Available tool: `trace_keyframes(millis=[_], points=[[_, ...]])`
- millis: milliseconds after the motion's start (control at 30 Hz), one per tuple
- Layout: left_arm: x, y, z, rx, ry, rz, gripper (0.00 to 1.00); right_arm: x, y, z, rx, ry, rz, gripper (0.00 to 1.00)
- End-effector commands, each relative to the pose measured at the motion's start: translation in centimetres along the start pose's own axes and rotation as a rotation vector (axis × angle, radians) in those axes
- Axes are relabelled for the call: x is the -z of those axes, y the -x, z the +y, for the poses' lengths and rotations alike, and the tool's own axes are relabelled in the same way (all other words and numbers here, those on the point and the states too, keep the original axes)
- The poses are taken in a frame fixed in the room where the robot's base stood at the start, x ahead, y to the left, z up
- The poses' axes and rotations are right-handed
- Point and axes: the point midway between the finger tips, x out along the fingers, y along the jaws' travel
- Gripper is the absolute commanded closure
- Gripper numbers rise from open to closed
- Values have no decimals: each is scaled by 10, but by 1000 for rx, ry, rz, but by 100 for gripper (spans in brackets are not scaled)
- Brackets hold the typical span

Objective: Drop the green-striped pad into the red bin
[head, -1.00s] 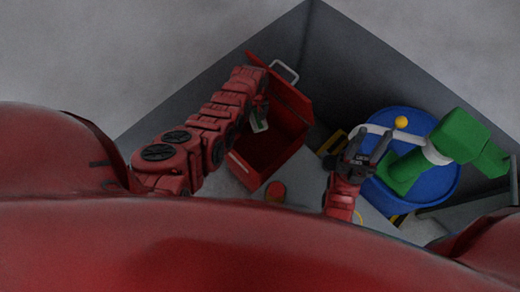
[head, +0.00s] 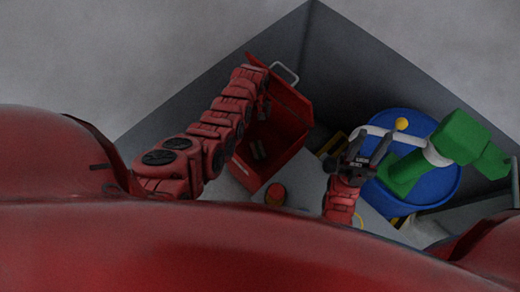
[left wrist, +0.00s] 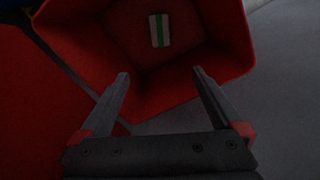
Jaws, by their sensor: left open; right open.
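The green-striped pad (left wrist: 159,30) is white with a green stripe and lies inside the red bin (left wrist: 120,50), on its floor, in the left wrist view. My left gripper (left wrist: 160,75) is open and empty above the bin's near rim, apart from the pad. In the head view the left gripper (head: 262,108) is partly hidden against the bin. My right gripper (head: 364,145) is open and empty, in front of the blue drum.
A blue drum (head: 440,190) stands at the right with a green object (head: 455,140) over it. Dark grey walls (head: 345,60) enclose the back.

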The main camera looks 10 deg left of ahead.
Motion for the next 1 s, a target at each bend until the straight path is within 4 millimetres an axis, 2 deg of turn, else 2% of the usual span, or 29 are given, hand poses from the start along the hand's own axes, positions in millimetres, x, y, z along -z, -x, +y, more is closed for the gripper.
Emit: trace_keyframes(millis=[367, 667, 700, 800, 833, 1000], points=[[0, 46, 0, -4, 4, 4, 0, -1, 4, 0, 0, 0, 0, 55], [2, 100, 0, -5, 3, 7, 0, -3, 16, -1, 0, 0, 0, 55], [1, 114, 0, -3, 3, 5, 0, -2, 11, 0, 0, 0, 0, 55], [1, 137, -1, -4, 5, 5, 0, -1, 5, 0, 0, 0, 0, 55], [0, 145, -2, -1, 6, 1, 0, 0, -3, 0, 0, 0, 0, 55], [0, 159, -1, -1, 4, 0, 0, 3, -16, 1, 0, 0, 0, 55]])
